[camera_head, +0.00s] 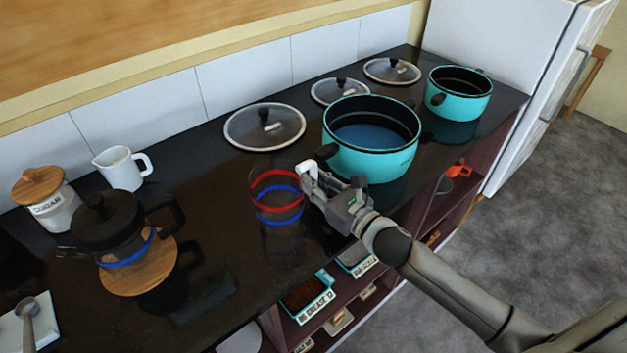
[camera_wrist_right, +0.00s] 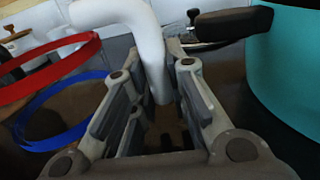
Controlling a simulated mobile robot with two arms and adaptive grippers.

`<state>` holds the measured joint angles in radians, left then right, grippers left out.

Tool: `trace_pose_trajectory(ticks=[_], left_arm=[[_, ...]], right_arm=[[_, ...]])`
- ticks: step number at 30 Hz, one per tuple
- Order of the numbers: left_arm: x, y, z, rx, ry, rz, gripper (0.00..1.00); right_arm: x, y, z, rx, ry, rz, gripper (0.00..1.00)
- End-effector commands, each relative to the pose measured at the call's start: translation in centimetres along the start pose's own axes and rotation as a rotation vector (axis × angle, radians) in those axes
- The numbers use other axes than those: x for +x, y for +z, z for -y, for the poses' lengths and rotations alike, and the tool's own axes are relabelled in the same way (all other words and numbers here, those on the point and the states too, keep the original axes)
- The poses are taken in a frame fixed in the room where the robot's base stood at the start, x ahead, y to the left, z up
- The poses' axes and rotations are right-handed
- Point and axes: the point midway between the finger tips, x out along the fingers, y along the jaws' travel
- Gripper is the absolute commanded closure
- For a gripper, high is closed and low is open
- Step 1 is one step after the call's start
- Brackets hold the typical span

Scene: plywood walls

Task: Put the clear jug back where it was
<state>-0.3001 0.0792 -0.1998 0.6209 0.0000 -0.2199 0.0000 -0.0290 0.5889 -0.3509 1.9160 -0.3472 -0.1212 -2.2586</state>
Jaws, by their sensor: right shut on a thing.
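The clear jug (camera_head: 278,205) is see-through, with a red band, a blue band and a white handle. It is upright over the dark counter, left of the large teal pot; I cannot tell whether its base touches the counter. My right gripper (camera_head: 328,190) comes in from the right and is shut on the white handle. In the right wrist view the handle (camera_wrist_right: 152,55) runs down between the fingers of my right gripper (camera_wrist_right: 160,90), with the jug's bands (camera_wrist_right: 50,85) at the left. My left gripper is not in view.
The large teal pot (camera_head: 371,160) stands close to my right gripper, its black handle near the fingers. A smaller teal pot (camera_head: 458,103) and several glass lids (camera_head: 250,130) are farther back. A French press (camera_head: 108,230) on a wooden board (camera_head: 140,282), a white pitcher (camera_head: 120,170) and a sugar jar (camera_head: 52,208) stand left.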

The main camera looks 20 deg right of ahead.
Motion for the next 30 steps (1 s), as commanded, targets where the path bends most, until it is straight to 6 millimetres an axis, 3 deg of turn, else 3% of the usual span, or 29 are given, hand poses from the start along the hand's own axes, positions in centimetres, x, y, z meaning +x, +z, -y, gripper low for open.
trace_pose_trajectory(ticks=[5,6,10,22,30], left_arm=[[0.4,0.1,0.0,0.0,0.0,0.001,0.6],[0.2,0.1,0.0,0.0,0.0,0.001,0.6],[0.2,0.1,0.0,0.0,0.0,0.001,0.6],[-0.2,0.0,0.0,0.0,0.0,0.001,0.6],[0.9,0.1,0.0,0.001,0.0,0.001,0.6]], right_arm=[[0.0,-0.4,0.0,0.001,0.001,0.0,1.0],[0.0,-0.3,0.0,0.0,0.0,0.0,0.8],[0.0,-0.2,0.0,0.0,0.0,-0.001,0.63],[0.0,0.2,0.0,0.0,0.0,-0.001,0.63],[-3.5,-0.3,-0.1,-0.001,0.001,-0.004,0.63]])
